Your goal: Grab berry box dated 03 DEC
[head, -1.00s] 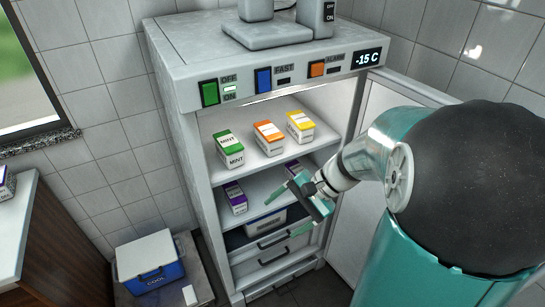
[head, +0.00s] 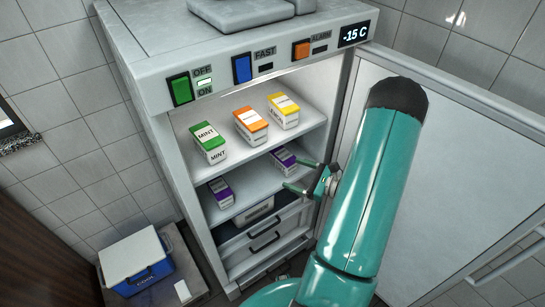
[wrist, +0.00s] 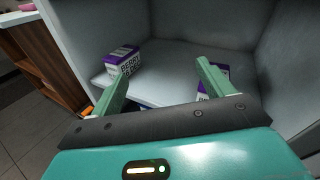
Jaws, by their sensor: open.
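Two white-and-purple boxes stand on the lower shelf of the open freezer. The left box (head: 221,192) also shows in the wrist view (wrist: 123,62), with "BERRY" on its side; I cannot surely read its date. The right box (head: 284,159) sits further back. In the wrist view it (wrist: 213,75) is mostly hidden behind my right finger, and its date does not show. My gripper (head: 296,175) is open and empty at the right front of the lower shelf, near the right box. In the wrist view my gripper (wrist: 166,64) points into the compartment.
Green mint (head: 208,143), orange (head: 250,125) and yellow (head: 284,110) boxes stand on the upper shelf (head: 240,160), above my gripper. The open freezer door (head: 430,170) is at the right. Drawers (head: 264,243) lie below. A blue-and-white cooler (head: 137,262) stands lower left.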

